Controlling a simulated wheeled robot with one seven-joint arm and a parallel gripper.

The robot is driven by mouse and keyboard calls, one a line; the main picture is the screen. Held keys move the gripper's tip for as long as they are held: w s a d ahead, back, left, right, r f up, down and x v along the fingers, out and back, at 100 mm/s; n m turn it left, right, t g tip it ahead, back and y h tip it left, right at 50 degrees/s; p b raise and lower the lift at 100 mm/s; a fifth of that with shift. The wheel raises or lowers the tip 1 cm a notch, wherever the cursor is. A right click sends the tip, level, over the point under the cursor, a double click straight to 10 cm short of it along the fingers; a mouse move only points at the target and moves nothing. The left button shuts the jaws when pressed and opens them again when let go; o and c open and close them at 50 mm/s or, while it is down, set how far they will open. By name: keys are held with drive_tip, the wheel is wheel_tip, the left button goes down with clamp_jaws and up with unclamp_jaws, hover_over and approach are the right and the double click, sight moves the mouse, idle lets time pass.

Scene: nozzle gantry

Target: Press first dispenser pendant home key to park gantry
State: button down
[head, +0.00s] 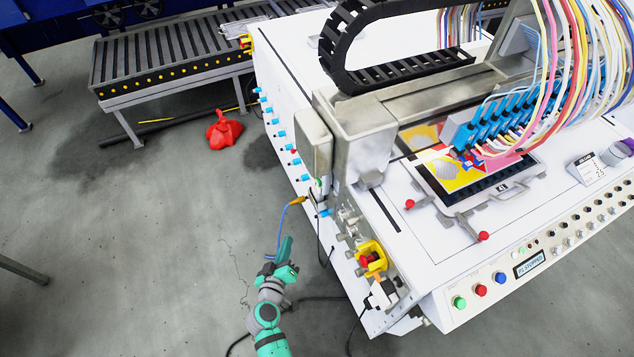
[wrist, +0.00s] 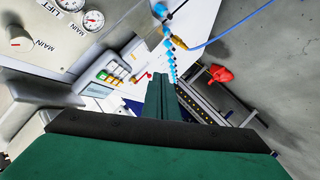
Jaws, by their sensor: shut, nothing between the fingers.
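A pale pendant with a small screen and rows of green, orange and white keys (wrist: 112,74) shows in the wrist view, left of my fingertips. Its key labels are too small to read, so I cannot tell which is the home key. In the head view the keys are not visible. My gripper (head: 285,245) is beside the left side of the white gantry machine (head: 290,85), over the floor. In the wrist view my gripper (wrist: 160,82) is shut and empty, with its fingers together. The fingertips appear apart from the pendant.
Blue fittings (head: 282,133) and a blue hose (head: 280,228) with an orange connector stick out from the machine's side. A yellow-and-red stop button (head: 370,258) is at the corner. Gauges (wrist: 93,20) are at upper left in the wrist view. A red object (head: 223,130) lies on open floor.

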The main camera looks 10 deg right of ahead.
sight(318, 182)
drive_tip(key=w+r+t+h, duration=0.1)
drive_tip(key=w+r+h, duration=0.2)
drive_tip(key=w+r, duration=0.6)
drive_tip(key=w, duration=0.2)
drive_tip(key=shift+w+a+t+h, duration=0.3)
drive_tip(key=shift+w+t, duration=0.05)
drive_tip(key=shift+t, duration=0.05)
drive_tip(key=shift+d, duration=0.1)
drive_tip(key=w+d, duration=0.2)
drive_tip(key=d, duration=0.6)
drive_tip(key=shift+w, duration=0.3)
drive_tip(key=shift+w+d, duration=0.25)
drive_tip(key=shift+d, duration=0.3)
idle(1.5)
